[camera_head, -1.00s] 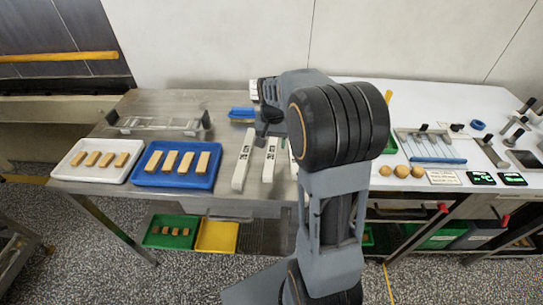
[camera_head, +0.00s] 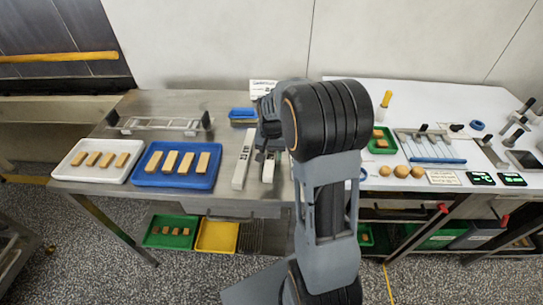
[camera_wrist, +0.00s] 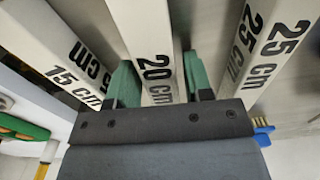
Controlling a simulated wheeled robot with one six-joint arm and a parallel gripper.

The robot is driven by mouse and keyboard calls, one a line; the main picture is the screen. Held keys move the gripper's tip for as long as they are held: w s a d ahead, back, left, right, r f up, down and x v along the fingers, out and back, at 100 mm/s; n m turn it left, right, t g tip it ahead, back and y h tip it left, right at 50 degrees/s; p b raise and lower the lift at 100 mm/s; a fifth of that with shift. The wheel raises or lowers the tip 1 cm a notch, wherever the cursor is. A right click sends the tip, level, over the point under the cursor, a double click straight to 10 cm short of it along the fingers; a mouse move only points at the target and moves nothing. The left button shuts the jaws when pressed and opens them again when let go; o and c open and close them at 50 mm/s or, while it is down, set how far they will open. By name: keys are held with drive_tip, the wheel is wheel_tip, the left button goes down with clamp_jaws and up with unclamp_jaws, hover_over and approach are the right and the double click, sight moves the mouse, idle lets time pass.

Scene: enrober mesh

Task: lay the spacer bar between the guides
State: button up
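Pale spacer bars lie side by side on the steel table. The wrist view shows one marked 15 cm (camera_wrist: 50,62), one marked 20 cm (camera_wrist: 145,30) and one marked 25 cm (camera_wrist: 262,50). My gripper (camera_wrist: 158,85) has its green fingers on either side of the 20 cm bar. A narrow gap shows at the right finger, so it looks open around the bar. In the head view my gripper (camera_head: 268,150) is over the bars, partly hiding them; the left bar (camera_head: 243,162) shows clear. A metal frame with dark end posts (camera_head: 160,124), perhaps the guides, stands at the back left.
A white tray (camera_head: 75,178) and a blue tray (camera_head: 145,180) of tan blocks stand front left. The white table at right holds tools, round items and a green tray (camera_head: 375,149).

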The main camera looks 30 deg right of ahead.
drive_tip(key=c, duration=0.8)
